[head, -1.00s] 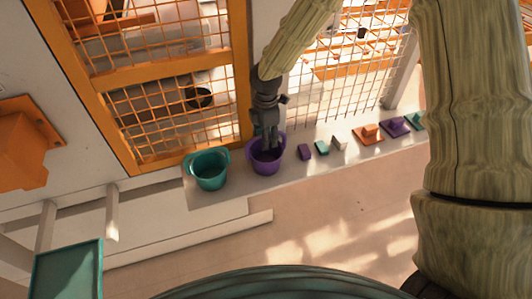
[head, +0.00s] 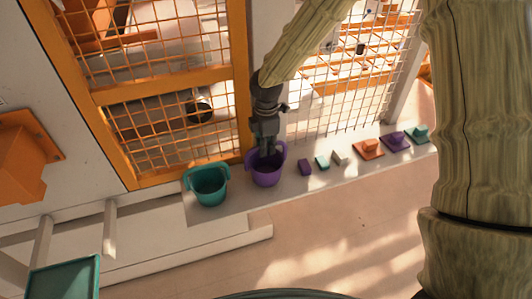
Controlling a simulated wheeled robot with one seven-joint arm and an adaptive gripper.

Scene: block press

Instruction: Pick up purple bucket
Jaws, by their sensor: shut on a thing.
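The purple bucket (head: 267,177) stands upright on the pale ledge, with a handle on each side of its rim. My gripper (head: 267,152) reaches down at the bucket's far rim and is shut on the bucket. The fingertips are partly hidden at the rim, so the exact contact is hard to see. A gap between the bucket's base and the ledge cannot be made out.
A teal bucket (head: 208,187) stands close at the left. An orange-framed mesh (head: 165,120) rises behind. The floor in front is clear.

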